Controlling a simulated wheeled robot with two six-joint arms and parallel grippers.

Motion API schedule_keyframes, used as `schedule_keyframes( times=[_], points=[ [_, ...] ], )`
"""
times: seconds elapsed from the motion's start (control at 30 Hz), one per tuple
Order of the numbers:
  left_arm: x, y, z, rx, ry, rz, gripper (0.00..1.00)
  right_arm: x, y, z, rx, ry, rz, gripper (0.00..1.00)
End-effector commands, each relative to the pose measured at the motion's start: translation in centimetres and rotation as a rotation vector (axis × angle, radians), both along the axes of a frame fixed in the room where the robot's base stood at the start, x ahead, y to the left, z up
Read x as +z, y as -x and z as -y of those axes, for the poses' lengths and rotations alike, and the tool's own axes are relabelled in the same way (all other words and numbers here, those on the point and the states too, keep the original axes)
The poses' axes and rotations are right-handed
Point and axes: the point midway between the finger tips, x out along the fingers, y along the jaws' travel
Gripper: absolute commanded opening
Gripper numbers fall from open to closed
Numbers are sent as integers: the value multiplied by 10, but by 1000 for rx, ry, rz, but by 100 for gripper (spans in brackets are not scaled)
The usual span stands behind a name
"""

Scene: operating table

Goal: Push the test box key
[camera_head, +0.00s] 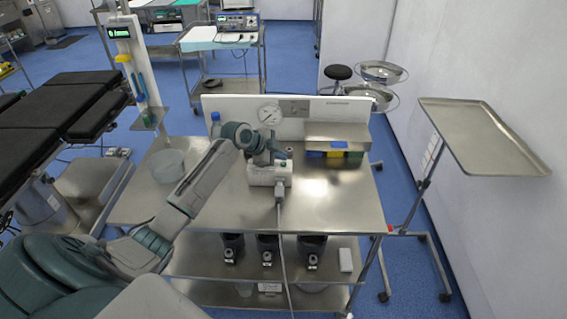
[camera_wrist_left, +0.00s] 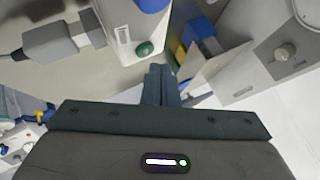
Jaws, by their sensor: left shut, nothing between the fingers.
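The test box is a small white box (camera_head: 266,177) in the middle of the steel table (camera_head: 330,205). A grey plug (camera_head: 279,190) with a cable sits at its front. In the left wrist view the white box (camera_wrist_left: 120,28) shows a green round key (camera_wrist_left: 145,48), a blue round part (camera_wrist_left: 152,5) and the grey plug (camera_wrist_left: 62,42). My left gripper (camera_head: 279,155) is above the back of the box in the head view. In the left wrist view its shut fingers (camera_wrist_left: 160,72) are close to the green key; contact cannot be told. My right gripper is out of view.
A white panel with a round gauge (camera_head: 269,114) stands along the table's back. Blue and yellow bins (camera_head: 336,153) sit under a steel shelf (camera_head: 337,132) at the back right. A clear bowl (camera_head: 167,164) is at the left. The table's front right is clear.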

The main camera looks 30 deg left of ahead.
Motion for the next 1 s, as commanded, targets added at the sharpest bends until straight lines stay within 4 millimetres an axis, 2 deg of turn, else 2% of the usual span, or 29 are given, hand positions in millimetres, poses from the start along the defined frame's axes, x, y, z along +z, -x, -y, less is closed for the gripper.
schedule_keyframes(
  times=[0.5, 1.0],
  points=[
    [54, 0, 0, 0, 1, 1, 0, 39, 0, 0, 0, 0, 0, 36],
    [56, 0, 0, 1, 0, 1, 0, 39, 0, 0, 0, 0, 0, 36]
  ],
)
